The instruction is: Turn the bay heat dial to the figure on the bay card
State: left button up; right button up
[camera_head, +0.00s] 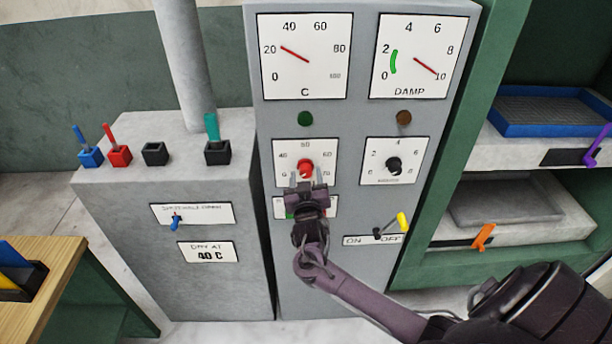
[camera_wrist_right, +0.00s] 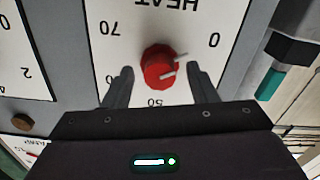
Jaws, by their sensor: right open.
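The heat dial is a red knob (camera_head: 305,167) on a white numbered plate on the grey panel. My right gripper (camera_head: 306,182) is open in front of the dial. In the right wrist view the red knob (camera_wrist_right: 159,67) lies between the two spread fingers, with a gap on each side. The plate is upside down there, and white marks on the knob face the 0 side. The exact figure it points at is not clear. My left gripper is not in view.
Above are a C gauge (camera_head: 304,58), needle near 20, and a DAMP gauge (camera_head: 421,58), needle near 10. A black dial (camera_head: 394,164) is to the right. A yellow-tipped ON/OFF lever (camera_head: 402,222) is close to my right arm. Shelves with trays (camera_head: 548,110) stand at right.

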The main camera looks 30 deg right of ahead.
jog(key=c, duration=1)
jog(key=shift+o, duration=0.2)
jog(key=shift+f, duration=0.1)
jog(key=shift+f+m+b, duration=0.1)
jog(key=shift+m+b, duration=1)
jog(key=shift+m, duration=0.1)
jog(key=m+b, duration=0.2)
jog(key=m, duration=0.1)
jog(key=shift+m+b, duration=0.3)
jog(key=shift+b, duration=0.05)
jog(key=m+b, duration=0.2)
jog(key=m, duration=0.2)
jog(key=shift+b, duration=0.4)
jog(key=shift+m+b, duration=0.55)
jog(key=shift+m, duration=0.25)
jog(key=shift+r, duration=0.2)
